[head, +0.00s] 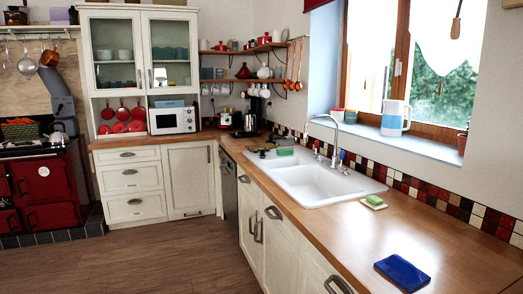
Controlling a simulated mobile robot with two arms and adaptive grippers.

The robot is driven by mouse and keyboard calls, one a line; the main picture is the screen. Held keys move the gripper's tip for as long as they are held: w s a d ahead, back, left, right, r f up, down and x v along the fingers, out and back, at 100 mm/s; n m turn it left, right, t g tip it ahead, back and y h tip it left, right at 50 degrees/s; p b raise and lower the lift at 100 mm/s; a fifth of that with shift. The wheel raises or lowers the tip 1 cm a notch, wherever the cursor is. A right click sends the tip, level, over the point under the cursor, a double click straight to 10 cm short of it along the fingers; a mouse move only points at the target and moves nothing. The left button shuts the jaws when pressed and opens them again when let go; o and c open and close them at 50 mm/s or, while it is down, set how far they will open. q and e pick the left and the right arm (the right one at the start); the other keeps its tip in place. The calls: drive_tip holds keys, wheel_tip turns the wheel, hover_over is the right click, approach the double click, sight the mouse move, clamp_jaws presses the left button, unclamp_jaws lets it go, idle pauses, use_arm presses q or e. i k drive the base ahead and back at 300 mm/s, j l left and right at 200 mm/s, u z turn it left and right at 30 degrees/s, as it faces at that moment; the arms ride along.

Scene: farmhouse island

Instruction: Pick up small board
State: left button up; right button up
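A flat, dark blue rectangular board (402,272) lies on the wooden countertop at the bottom right of the head view. It is the only thing there that looks like a small board. Nothing lies on it, and it sits a little in from the counter's front edge. Neither of my grippers shows in this view.
The wooden counter (330,222) runs along the right wall, mostly clear around the board. A white double sink (318,192) with a tap (333,140) is set in farther back. A green sponge on a small dish (374,202) lies beside it. Open wooden floor (170,262) is at left.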

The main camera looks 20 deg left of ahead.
sight(255, 148)
drive_tip(key=i+j+u, duration=0.6)
drive_tip(key=i+j, duration=0.15)
drive_tip(key=i+j+u, duration=0.3)
drive_tip(key=i, duration=0.2)
drive_tip(key=i+j+u, duration=0.1)
drive_tip(key=i+u, duration=0.2)
drive_tip(key=i, duration=0.15)
drive_tip(key=i+u, duration=0.3)
drive_tip(key=i, duration=0.2)
drive_tip(key=i+z, duration=0.15)
drive_tip(key=i, duration=0.4)
drive_tip(key=i+j+z, duration=0.1)
drive_tip(key=i, duration=0.45)
drive_tip(key=i+j+z, duration=0.15)
drive_tip(key=i, duration=0.45)
